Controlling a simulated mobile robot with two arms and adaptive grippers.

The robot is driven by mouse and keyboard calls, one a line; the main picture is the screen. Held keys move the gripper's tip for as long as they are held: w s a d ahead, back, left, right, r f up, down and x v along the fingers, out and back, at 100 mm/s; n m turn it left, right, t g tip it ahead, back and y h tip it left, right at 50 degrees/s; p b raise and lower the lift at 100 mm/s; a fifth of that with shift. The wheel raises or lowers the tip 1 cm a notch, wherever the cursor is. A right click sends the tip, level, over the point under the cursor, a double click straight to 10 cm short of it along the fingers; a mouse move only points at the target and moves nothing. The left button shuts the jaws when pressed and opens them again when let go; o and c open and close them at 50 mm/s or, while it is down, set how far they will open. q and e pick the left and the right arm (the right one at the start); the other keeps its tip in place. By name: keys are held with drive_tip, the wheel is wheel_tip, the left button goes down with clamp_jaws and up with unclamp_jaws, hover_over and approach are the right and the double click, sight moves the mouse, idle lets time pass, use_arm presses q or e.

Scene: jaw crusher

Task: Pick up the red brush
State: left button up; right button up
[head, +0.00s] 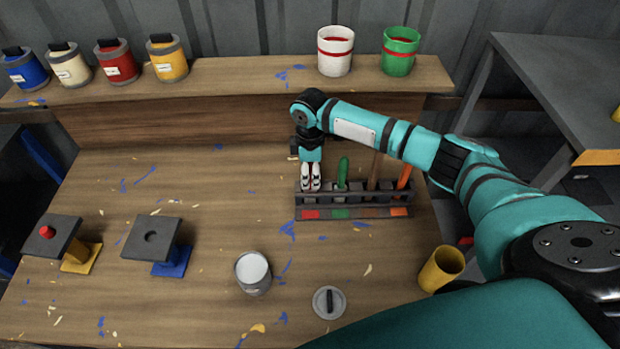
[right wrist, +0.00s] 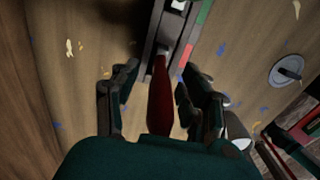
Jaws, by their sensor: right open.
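The red brush stands in the dark tool rack (head: 354,213), in the slot behind the red label. In the head view my right gripper (head: 311,187) points down over that slot and largely hides the brush. In the right wrist view the red brush handle (right wrist: 161,95) lies between the two fingers of my right gripper (right wrist: 160,98). The fingers are spread, with a gap on both sides of the handle. My left gripper is in neither view.
The rack also holds a green-handled tool (head: 343,170), a brown one (head: 374,170) and an orange one (head: 404,177). A grey can (head: 253,273), a lid (head: 329,302) and a yellow cup (head: 441,268) stand nearer. Buckets and pots line the back shelf (head: 250,77).

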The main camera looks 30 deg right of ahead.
drive_tip(key=shift+c, duration=0.4)
clamp_jaws()
